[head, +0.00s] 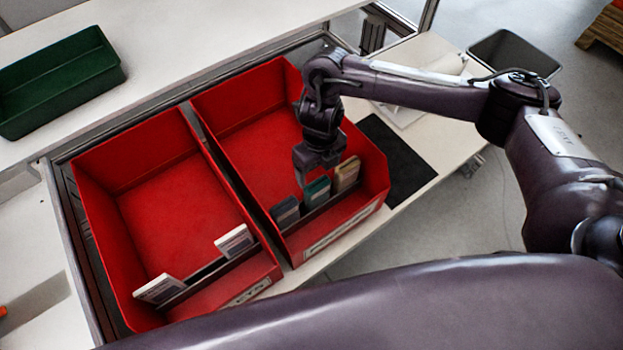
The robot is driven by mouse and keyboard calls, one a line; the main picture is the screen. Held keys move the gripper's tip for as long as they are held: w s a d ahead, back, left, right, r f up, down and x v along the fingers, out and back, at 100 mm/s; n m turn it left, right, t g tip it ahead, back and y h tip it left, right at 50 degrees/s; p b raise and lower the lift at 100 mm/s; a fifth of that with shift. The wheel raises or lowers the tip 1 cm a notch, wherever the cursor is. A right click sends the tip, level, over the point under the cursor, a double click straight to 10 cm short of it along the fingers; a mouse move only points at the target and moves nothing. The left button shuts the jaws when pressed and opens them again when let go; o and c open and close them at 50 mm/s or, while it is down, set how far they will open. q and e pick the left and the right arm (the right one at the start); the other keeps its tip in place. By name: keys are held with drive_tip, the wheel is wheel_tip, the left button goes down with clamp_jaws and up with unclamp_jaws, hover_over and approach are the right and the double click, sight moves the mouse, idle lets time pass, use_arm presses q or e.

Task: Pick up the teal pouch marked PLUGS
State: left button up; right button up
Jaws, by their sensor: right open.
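The teal pouch (317,192) stands upright in the front slot of the right red bin (245,100), between a dark blue-grey pouch (285,212) and a tan pouch (346,174). Its marking is too small to read. My right gripper (309,176) points down into this bin, just behind and above the teal pouch. It is open, with nothing seen held in it. The fingers are dark and partly merge with the wrist, so I cannot tell whether they touch the pouch. My left gripper is not in view.
The left red bin (90,205) holds two white packets, one at left (159,289) and one at right (234,241). A divider separates the bins. A green tray (58,80) sits at the upper left. A black mat (398,160) lies right of the bins. The bins' rear floors are clear.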

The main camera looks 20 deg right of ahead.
sight(318, 183)
wheel_tip(318, 183, down, 3)
drive_tip(key=shift+d+r+b, duration=0.1)
drive_tip(key=shift+b, duration=0.4)
drive_tip(key=f, duration=0.1)
drive_tip(key=f+b, duration=0.1)
drive_tip(key=shift+s+f, duration=0.2)
drive_tip(key=shift+f, duration=0.1)
drive_tip(key=shift+f+b, duration=0.3)
drive_tip(key=shift+f, duration=0.1)
drive_tip(key=shift+w+f, duration=0.15)
drive_tip(key=shift+f, duration=0.45)
drive_tip(key=f, duration=0.1)
drive_tip(key=f+b, duration=0.1)
drive_tip(key=shift+a+f, duration=0.25)
drive_tip(key=shift+f, duration=0.95)
drive_tip(key=shift+c, duration=0.9)
drive_tip(key=c, duration=0.6)
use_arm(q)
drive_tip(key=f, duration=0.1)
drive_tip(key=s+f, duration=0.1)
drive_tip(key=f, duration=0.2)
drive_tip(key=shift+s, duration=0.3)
use_arm(e)
drive_tip(key=shift+r, duration=0.15)
